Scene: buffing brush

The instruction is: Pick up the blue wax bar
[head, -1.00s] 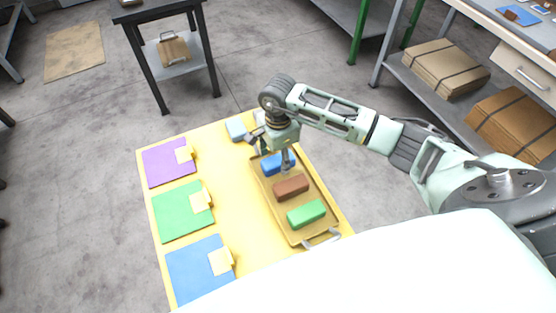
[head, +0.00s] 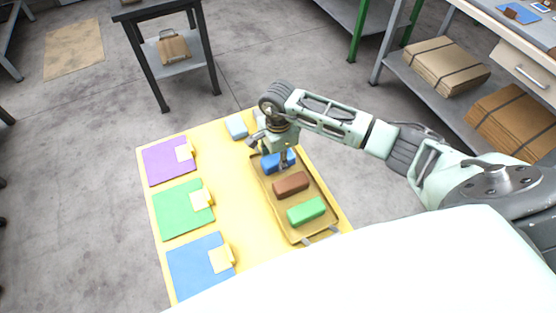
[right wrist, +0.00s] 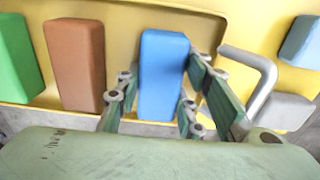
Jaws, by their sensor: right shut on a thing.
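The blue wax bar (head: 271,164) lies at the far end of a brown tray (head: 262,188) on the yellow table. My right gripper (head: 284,160) reaches down over it from above. In the right wrist view the blue bar (right wrist: 163,72) stands between the two green-padded fingers (right wrist: 160,95), and the gripper is shut on it. The bar still appears to be at the tray; whether it touches the tray floor is hard to tell. My left gripper is not in view.
A brown bar (head: 291,185) and a green bar (head: 306,211) lie in the same tray, nearer. Grey-blue blocks (head: 237,127) sit beyond the tray's far end. Purple (head: 168,162), green (head: 180,210) and blue (head: 195,268) mats line the table's left side. The table's middle strip is clear.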

